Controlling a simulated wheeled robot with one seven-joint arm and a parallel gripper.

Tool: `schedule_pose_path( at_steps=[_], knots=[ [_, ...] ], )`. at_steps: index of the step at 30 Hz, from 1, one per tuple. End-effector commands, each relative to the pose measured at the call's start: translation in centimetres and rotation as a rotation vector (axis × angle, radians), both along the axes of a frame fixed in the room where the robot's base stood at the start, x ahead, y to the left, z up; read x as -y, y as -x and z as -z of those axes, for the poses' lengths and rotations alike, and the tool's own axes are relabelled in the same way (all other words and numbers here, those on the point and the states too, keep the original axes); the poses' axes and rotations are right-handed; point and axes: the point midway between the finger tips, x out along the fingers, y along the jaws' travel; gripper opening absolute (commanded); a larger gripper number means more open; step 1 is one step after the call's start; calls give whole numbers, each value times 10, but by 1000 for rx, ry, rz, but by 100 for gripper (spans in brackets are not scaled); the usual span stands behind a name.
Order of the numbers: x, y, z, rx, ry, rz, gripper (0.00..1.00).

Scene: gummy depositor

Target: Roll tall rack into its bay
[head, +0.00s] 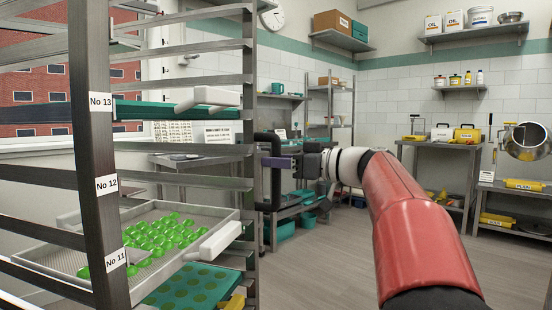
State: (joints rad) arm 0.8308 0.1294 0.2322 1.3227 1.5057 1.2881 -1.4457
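The tall rack (249,120) is a grey metal frame with side rails, filling the left of the head view close to me. Its near post carries labels No 13, No 12 and No 11. A black upright handle (276,190) stands out from its right post. The rack's wheels are out of view, and I cannot make out the bay.
The rack holds a mesh tray (60,257) of green gummies, a teal mould tray (195,287) and a teal tray (165,111). A side table (440,143) and wire shelving (331,125) stand at the back. Grey floor (335,250) is clear between the rack and my red arm.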

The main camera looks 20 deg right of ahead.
Motion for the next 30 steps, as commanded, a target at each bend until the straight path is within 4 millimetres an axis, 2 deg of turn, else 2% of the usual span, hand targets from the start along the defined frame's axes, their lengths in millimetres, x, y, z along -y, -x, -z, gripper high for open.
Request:
schedule_pose_path(
  at_steps=[11,20,30],
  knots=[
    [-6,-7,0,0,0,0,39],
    [-6,-7,0,0,0,0,1],
    [-6,-7,0,-1,1,1,0]
  ],
)
